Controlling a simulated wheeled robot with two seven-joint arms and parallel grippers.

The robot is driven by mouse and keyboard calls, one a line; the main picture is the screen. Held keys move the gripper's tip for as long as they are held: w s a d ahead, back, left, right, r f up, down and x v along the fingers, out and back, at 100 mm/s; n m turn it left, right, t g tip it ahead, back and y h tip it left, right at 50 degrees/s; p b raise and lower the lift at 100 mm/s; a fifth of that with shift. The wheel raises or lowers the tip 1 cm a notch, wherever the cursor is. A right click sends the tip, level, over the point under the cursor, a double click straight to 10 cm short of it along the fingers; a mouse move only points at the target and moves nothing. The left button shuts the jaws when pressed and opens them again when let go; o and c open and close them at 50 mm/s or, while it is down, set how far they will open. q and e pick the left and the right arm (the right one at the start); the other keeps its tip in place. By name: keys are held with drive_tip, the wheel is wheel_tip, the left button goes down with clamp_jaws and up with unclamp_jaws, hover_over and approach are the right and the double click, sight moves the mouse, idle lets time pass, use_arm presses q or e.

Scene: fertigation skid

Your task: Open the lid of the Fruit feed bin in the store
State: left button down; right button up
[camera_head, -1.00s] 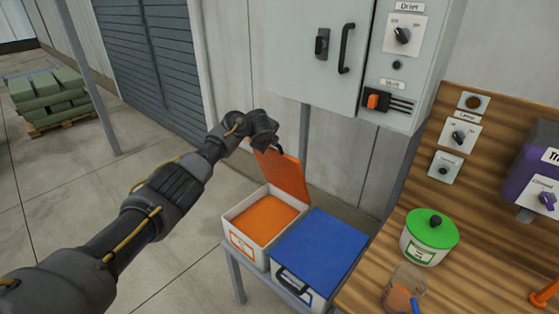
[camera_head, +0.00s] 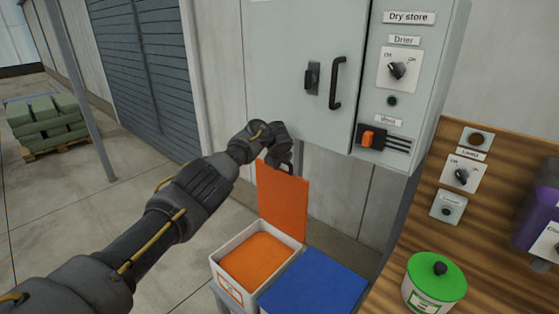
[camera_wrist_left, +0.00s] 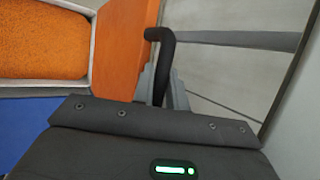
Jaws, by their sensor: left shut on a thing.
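The white bin (camera_head: 228,284) with orange contents (camera_head: 258,260) stands with its orange lid (camera_head: 284,200) swung up, close to upright at its back edge. The label on its front is too small to read. My left gripper (camera_head: 284,163) is at the lid's top edge. In the left wrist view the gripper (camera_wrist_left: 162,88) is shut on the black lid handle (camera_wrist_left: 163,45), with the lid (camera_wrist_left: 122,50) and the contents (camera_wrist_left: 45,40) beside it. The fingertips are partly hidden. My right gripper is not in view.
A blue-lidded bin (camera_head: 315,284) stands right of the open one. A grey cabinet (camera_head: 300,60) hangs behind and above the lid. A wooden bench panel (camera_head: 400,235) with a green-lidded tub (camera_head: 436,279) is at the right. Open floor (camera_head: 110,230) lies left.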

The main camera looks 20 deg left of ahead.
use_arm(q)
drive_tip(key=c, duration=1.4)
unclamp_jaws()
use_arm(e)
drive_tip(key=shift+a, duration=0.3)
use_arm(q)
drive_tip(key=shift+r, duration=0.1)
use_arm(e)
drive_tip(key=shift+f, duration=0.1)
use_arm(q)
drive_tip(key=shift+s+d+r, duration=0.1)
drive_tip(key=shift+s+r, duration=0.15)
drive_tip(key=b+v, duration=0.2)
drive_tip(key=v, duration=0.8)
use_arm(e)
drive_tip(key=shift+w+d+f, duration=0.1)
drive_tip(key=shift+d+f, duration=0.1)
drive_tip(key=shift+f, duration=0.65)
use_arm(q)
drive_tip(key=shift+w, duration=0.1)
